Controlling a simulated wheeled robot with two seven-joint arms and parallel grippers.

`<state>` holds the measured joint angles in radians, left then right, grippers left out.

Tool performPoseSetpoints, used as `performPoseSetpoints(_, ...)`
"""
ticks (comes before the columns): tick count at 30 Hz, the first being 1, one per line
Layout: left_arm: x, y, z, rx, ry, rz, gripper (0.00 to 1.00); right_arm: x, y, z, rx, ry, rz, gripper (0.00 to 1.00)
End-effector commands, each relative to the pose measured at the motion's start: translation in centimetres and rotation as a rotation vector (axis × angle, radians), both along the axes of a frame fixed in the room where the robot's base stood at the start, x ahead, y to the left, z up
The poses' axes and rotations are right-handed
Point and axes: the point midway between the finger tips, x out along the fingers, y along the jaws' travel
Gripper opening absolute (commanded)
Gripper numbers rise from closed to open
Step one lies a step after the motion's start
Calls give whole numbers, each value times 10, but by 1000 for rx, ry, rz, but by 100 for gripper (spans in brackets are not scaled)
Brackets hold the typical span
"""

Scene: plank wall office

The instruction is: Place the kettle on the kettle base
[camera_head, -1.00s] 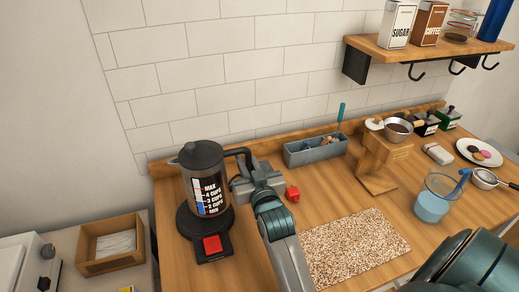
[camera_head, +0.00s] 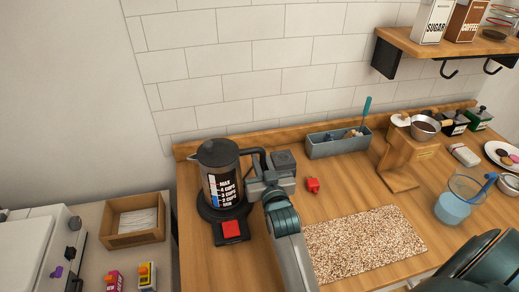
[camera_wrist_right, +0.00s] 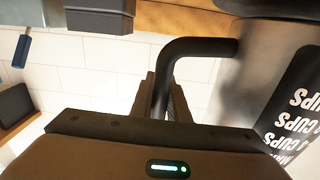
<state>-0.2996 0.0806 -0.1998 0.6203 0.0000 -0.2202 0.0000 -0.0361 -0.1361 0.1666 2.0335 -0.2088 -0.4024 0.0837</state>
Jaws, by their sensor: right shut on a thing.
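The dark kettle (camera_head: 219,165) stands upright over the round black kettle base (camera_head: 207,214), which has a red switch (camera_head: 231,228) at its front. Its underside appears to meet the base, but the head view does not clearly show whether it is fully seated. My right gripper (camera_head: 264,172) is shut on the kettle's black handle, on the right side of the kettle. The right wrist view shows the handle (camera_wrist_right: 190,48) between my fingers and the kettle's cup markings at the right. My left gripper is not in view.
A wooden tray (camera_head: 135,238) sits on the lower left surface.

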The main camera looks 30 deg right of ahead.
Motion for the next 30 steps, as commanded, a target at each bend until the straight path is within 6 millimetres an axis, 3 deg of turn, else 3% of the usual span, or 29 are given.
performPoseSetpoints(16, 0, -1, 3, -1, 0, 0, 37, 0, 0, -8, 3, -11, 1, 0)
performPoseSetpoints(17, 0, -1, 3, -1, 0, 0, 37, 0, 0, -13, 1, -1, 0, 22)
performPoseSetpoints(18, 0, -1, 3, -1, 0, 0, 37, 0, 0, -12, 1, -1, 0, 31)
performPoseSetpoints(30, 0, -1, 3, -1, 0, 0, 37, 0, 0, -11, 1, -1, 0, 33)
